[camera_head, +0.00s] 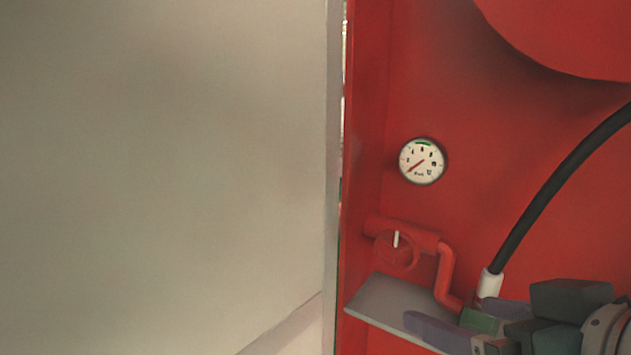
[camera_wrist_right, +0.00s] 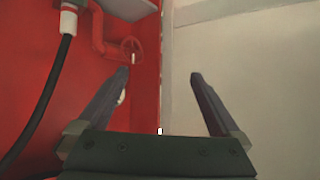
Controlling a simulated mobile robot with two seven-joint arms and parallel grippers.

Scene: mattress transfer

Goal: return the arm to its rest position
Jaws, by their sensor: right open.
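My right gripper (camera_head: 447,312) is at the lower right of the head view, in front of the red cabinet (camera_head: 490,200) and close to its grey shelf plate (camera_head: 372,303). In the right wrist view the gripper (camera_wrist_right: 160,76) has its two dark fingers spread apart with nothing between them. Beyond the left finger is the red valve wheel (camera_wrist_right: 132,46). My left gripper is not in view.
A round gauge (camera_head: 422,161) is on the cabinet's back wall, above the red pipe and valve wheel (camera_head: 397,252). A black hose (camera_head: 555,185) with a white end fitting hangs at the right. A plain pale panel (camera_head: 160,160) fills the left side.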

